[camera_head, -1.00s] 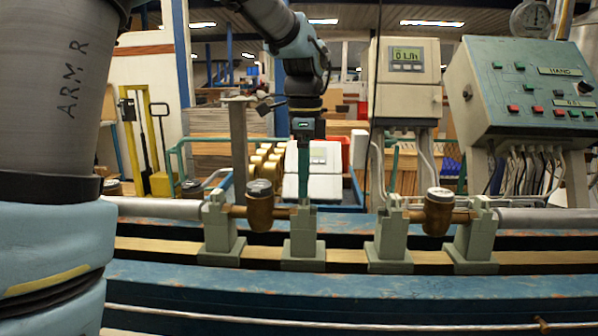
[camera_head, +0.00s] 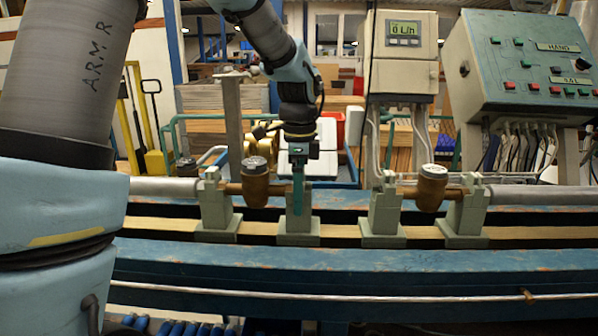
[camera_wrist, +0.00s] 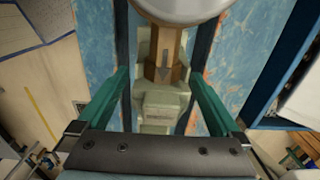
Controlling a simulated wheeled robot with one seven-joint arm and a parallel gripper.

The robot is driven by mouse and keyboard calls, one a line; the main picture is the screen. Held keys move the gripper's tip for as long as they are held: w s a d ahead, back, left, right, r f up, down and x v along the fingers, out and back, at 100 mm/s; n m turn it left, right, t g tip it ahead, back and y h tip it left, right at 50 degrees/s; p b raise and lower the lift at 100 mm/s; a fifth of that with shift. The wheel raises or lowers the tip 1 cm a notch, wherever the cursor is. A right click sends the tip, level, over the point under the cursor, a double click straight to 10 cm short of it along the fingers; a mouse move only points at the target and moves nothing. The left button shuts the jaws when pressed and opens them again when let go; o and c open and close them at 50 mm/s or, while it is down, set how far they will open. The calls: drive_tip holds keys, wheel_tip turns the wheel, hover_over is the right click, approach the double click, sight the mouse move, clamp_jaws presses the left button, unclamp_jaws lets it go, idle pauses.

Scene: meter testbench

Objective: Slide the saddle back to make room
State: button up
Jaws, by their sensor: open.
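Several grey-green saddles stand on the bench rail. My gripper (camera_head: 298,208) is at the second saddle from the left (camera_head: 298,228), with a teal finger in front of its upper part. In the wrist view my gripper (camera_wrist: 160,75) is open. Its two fingers stand on either side of this saddle (camera_wrist: 160,103), with the brass pipe end (camera_wrist: 166,60) resting in it. I cannot tell whether the fingers touch it. The left brass meter (camera_head: 256,186) sits between this saddle and the leftmost saddle (camera_head: 214,212).
A second brass meter (camera_head: 431,188) sits between the two right saddles (camera_head: 384,218) (camera_head: 465,220). A flow display (camera_head: 404,40) and a control box (camera_head: 530,70) stand behind. An upright post (camera_head: 232,120) is left of my gripper. Bare rail (camera_head: 340,232) shows between the middle saddles.

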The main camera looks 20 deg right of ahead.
drive_tip(key=shift+f, duration=0.85)
clamp_jaws()
idle(0.3)
